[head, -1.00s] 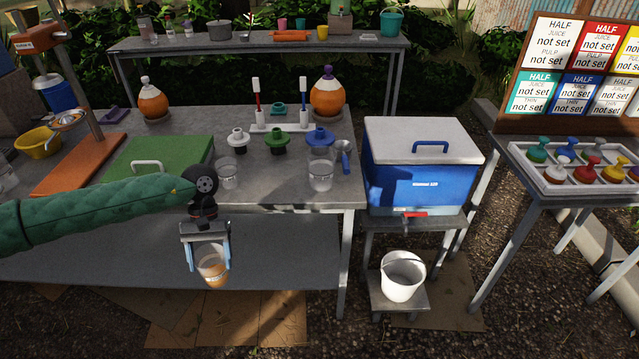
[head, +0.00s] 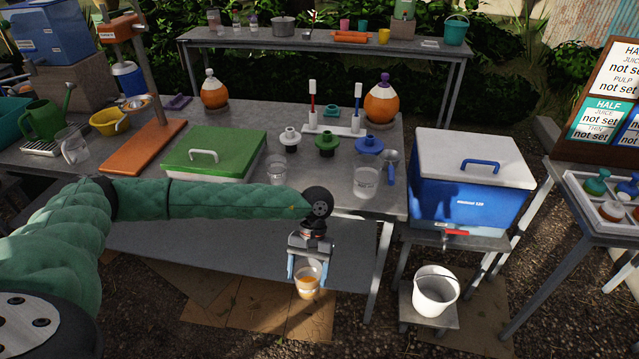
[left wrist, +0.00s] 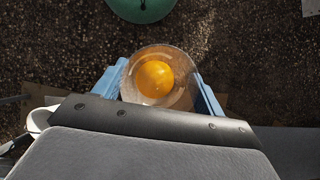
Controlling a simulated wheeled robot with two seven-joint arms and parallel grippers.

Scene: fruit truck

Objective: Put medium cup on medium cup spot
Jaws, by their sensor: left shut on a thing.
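My left gripper (head: 308,270) is shut on a clear cup (head: 307,285) with orange contents. It holds the cup roughly upright in front of the worktable's front edge, with ground and cardboard behind it. In the left wrist view, the cup (left wrist: 160,62) sits between the blue fingers of my left gripper (left wrist: 158,92), and the orange shows inside it. Two other clear cups stand on the table, one near the green-lidded box (head: 277,172) and a larger one farther right (head: 367,184). I cannot make out a marked medium cup spot. My right gripper is not in view.
The worktable (head: 330,205) holds a green-lidded box (head: 215,150), several coloured reamers, and a bottle rack (head: 335,125). A blue cooler (head: 465,195) stands to the right, with a white bucket (head: 435,290) below its tap. A tray of dispensers (head: 600,215) is at the far right.

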